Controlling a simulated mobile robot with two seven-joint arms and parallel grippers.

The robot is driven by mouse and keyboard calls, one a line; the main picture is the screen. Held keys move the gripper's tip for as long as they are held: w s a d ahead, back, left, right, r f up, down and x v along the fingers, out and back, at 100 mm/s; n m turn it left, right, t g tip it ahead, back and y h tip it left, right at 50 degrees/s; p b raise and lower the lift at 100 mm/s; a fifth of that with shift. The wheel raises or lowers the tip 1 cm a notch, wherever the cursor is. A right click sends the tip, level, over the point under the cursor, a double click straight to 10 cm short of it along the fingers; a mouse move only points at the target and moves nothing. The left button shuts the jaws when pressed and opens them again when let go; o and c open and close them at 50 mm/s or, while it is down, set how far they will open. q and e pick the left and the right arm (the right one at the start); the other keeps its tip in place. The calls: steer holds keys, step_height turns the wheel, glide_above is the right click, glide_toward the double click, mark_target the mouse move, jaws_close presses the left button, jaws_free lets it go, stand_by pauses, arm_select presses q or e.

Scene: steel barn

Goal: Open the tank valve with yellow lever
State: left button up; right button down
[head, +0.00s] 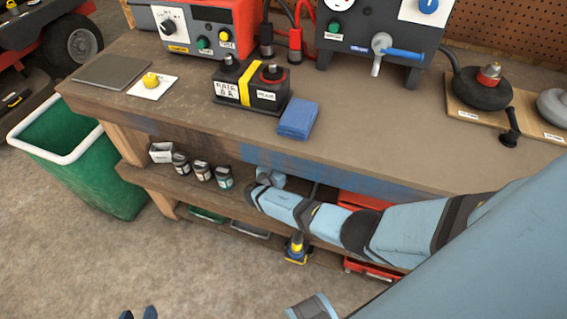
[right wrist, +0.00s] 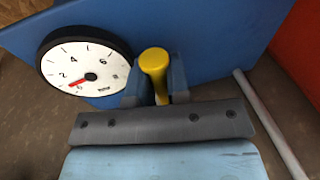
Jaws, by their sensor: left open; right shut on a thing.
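In the right wrist view, a yellow lever (right wrist: 154,62) stands up in front of a blue tank surface (right wrist: 215,35). My right gripper (right wrist: 155,90) is shut on the lever, with one finger on each side of it. A round white gauge (right wrist: 80,73) with a red needle sits left of the lever; the needle points low on the scale. In the head view, an arm of mine reaches to the bench's lower shelf, and the tank and lever cannot be made out.
The wooden bench (head: 400,125) carries a black battery (head: 265,95), a red charger (head: 205,35) and a blue cloth (head: 298,118). Several small jars stand on the shelf below. A green bin (head: 95,185) stands at left. A grey rod (right wrist: 268,120) lies right of my right gripper.

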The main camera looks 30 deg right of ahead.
steer(key=shift+w+d, duration=0.1)
steer(key=c, duration=1.1)
jaws_free()
steer(key=shift+r, duration=0.1)
arm_select(q)
steer(key=shift+a+r, duration=0.1)
steer(key=shift+a, duration=0.05)
arm_select(e)
steer(key=shift+a, duration=0.3)
